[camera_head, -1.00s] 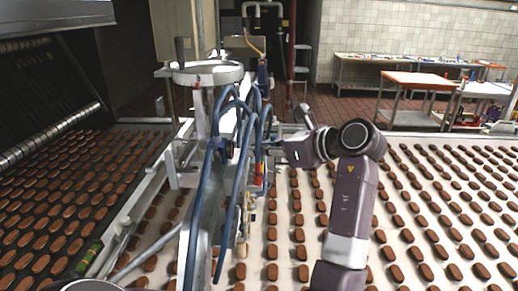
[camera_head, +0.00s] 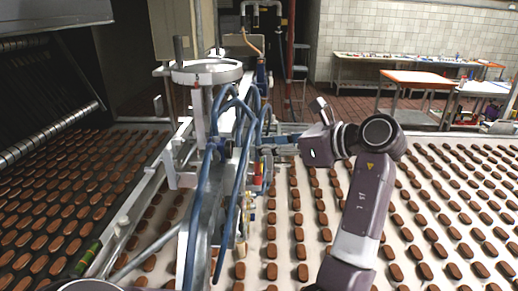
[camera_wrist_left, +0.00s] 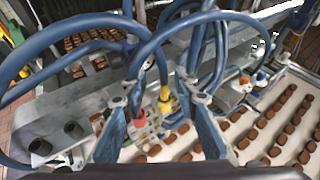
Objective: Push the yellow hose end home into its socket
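The yellow hose end (camera_wrist_left: 165,98) shows in the left wrist view, at the lower end of a blue hose beside a red hose end (camera_wrist_left: 138,117). Its socket is hidden, so I cannot tell how deep it sits. My left gripper (camera_wrist_left: 160,105) is open, with its two blue-grey fingers parted on either side of these hose ends. I cannot see either finger touching the yellow one. In the head view the left gripper (camera_head: 275,143) points left at the blue hoses (camera_head: 243,140) of the machine. My right gripper is not in view.
The machine's metal beam (camera_head: 208,215) carries several looping blue hoses close to the gripper. A round metal ring (camera_head: 207,72) stands on it. Conveyors with rows of brown biscuits (camera_head: 445,220) lie on both sides. Work tables (camera_head: 420,78) stand at the back right.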

